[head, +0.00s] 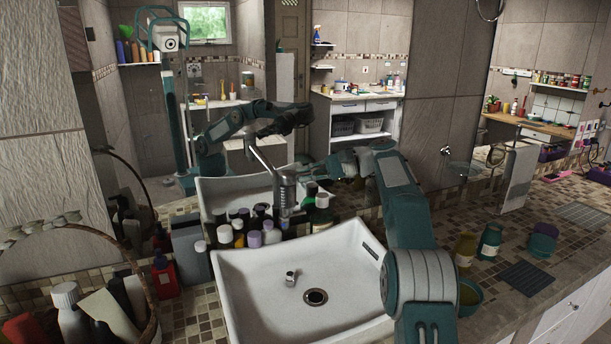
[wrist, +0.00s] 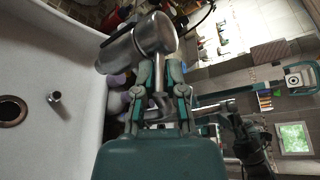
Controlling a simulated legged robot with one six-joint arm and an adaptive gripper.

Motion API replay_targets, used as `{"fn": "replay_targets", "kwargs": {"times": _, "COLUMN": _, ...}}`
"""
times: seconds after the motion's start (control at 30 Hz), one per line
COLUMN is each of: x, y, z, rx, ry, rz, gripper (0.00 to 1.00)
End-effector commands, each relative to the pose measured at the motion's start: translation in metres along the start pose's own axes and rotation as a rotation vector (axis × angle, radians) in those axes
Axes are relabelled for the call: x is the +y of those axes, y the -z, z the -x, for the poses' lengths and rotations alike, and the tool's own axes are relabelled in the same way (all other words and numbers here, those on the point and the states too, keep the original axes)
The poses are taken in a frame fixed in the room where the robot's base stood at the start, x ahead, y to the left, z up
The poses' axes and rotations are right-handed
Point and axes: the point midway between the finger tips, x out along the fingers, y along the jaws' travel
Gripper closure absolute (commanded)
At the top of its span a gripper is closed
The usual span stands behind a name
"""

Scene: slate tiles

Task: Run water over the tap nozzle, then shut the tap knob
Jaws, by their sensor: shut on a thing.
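The metal tap (head: 285,192) stands upright at the back edge of the white sink basin (head: 240,290). A small metal cylinder, seemingly the tap nozzle (head: 290,279), is in the basin beside the dark drain (head: 315,297). The nozzle also shows in the wrist view (wrist: 56,97). My gripper (head: 312,170) reaches the tap from the right. In the wrist view its fingers (wrist: 163,90) are shut around the slim metal knob lever (wrist: 160,102), just below the thick tap body (wrist: 150,38). The lever's tip is partly hidden by the fingers. No water stream is visible.
Several bottles (head: 240,232) crowd behind the basin. Jars (head: 490,241) and a teal bowl (head: 469,296) stand right of my arm. A mirror behind the counter reflects my arm. The basin's middle is mostly clear.

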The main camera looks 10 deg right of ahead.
Motion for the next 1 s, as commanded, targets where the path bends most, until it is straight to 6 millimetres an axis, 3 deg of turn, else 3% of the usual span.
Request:
{"fn": "replay_targets", "kwargs": {"times": 0.23, "x": 0.0004, "y": 0.0001, "z": -0.0001, "rx": -0.001, "ry": 0.000, "rz": -0.001, "gripper": 1.00}}
{"fn": "replay_targets", "kwargs": {"times": 0.27, "x": 0.0004, "y": 0.0001, "z": -0.0001, "rx": -0.001, "ry": 0.000, "rz": -0.001, "gripper": 0.72}}
{"fn": "replay_targets", "kwargs": {"times": 0.3, "x": 0.0004, "y": 0.0001, "z": -0.0001, "rx": -0.001, "ry": 0.000, "rz": -0.001, "gripper": 0.54}}
{"fn": "replay_targets", "kwargs": {"times": 0.33, "x": 0.0005, "y": 0.0001, "z": -0.0001, "rx": -0.001, "ry": 0.000, "rz": -0.002, "gripper": 0.50}}
{"fn": "replay_targets", "kwargs": {"times": 1.0, "x": -0.0005, "y": -0.0023, "z": 0.0007, "rx": 0.026, "ry": 0.019, "rz": -0.009, "gripper": 0.50}}
